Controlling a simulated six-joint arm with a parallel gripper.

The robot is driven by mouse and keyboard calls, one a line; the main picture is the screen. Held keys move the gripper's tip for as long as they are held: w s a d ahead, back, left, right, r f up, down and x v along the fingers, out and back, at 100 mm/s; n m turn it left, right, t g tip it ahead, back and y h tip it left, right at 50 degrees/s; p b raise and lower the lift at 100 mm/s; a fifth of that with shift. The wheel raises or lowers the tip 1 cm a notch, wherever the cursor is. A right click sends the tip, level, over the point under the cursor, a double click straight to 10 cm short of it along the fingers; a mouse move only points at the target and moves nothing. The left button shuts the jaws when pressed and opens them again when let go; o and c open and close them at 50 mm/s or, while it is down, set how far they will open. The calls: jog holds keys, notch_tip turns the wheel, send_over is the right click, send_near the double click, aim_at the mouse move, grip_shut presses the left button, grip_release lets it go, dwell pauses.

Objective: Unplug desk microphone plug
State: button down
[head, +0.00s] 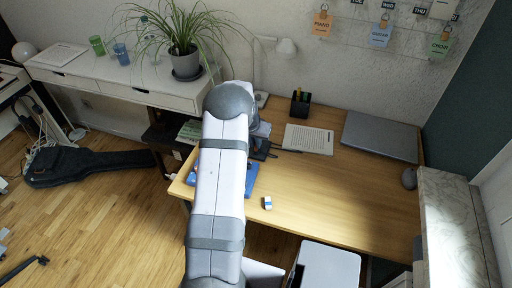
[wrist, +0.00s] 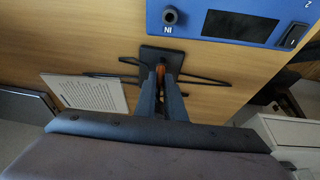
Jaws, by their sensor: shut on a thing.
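My gripper (wrist: 160,80) points away from the wrist camera, its dark fingers close together. It is shut on a small orange piece (wrist: 160,70), which looks like the microphone plug; the fingers hide most of it. A black square block (wrist: 163,55) shows just beyond the fingertips, with thin black cable on both sides. A blue box (wrist: 220,22) with a round black socket (wrist: 170,16) marked IN lies beyond that, apart from the fingertips. In the head view, my arm covers the gripper and part of the blue box (head: 251,180).
The wooden desk (head: 330,195) holds a printed sheet (head: 308,139), a closed laptop (head: 380,136), a black pen holder (head: 300,102), a mouse (head: 409,179) and a small blue-and-white block (head: 267,202). The desk's front right is mostly clear. A white sideboard (head: 120,85) with a plant stands at left.

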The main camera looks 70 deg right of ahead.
jog(key=shift+r+p, duration=0.8)
jog(key=shift+r, duration=0.45)
dwell(0.7)
jog(key=shift+r+p, duration=1.55)
jog(key=shift+r, duration=0.9)
